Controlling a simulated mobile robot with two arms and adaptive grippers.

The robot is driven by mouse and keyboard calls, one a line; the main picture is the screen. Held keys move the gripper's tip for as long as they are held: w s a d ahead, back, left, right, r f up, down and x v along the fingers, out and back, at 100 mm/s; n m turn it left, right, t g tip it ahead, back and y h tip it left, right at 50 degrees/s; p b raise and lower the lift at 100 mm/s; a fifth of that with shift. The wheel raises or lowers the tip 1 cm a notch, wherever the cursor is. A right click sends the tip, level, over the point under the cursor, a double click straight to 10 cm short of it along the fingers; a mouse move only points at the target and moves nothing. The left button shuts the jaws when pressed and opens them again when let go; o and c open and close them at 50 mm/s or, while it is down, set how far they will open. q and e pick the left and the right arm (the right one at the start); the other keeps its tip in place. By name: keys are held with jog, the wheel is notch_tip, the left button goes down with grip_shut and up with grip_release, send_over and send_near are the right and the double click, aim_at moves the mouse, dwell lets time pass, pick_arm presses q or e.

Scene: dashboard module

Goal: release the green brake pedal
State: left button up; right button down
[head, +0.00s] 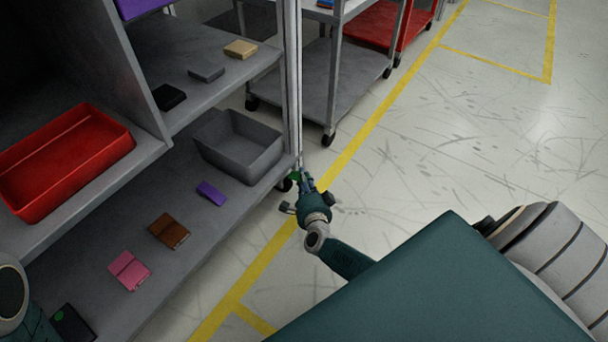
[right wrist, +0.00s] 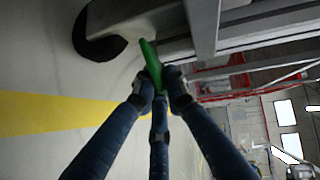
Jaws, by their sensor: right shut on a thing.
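The green brake pedal (head: 295,175) sits low at the corner of the grey shelf cart, by a caster wheel. It shows as a green strip (right wrist: 150,62) in the right wrist view. My right gripper (head: 302,176) is at the pedal, and its fingers (right wrist: 160,80) are shut on it, one on each side. The part of the pedal between the fingertips is hidden. Only part of my left arm shows at the left edge of the head view; its gripper is out of view.
A black caster wheel (right wrist: 97,38) is close beside the fingers. Another cart (head: 335,95) stands behind. The floor to the right is clear.

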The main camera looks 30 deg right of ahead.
jog(key=shift+f, duration=0.1)
jog(key=c, duration=1.8)
grip_release()
jog(key=shift+o, duration=0.2)
jog(key=shift+s, duration=0.1)
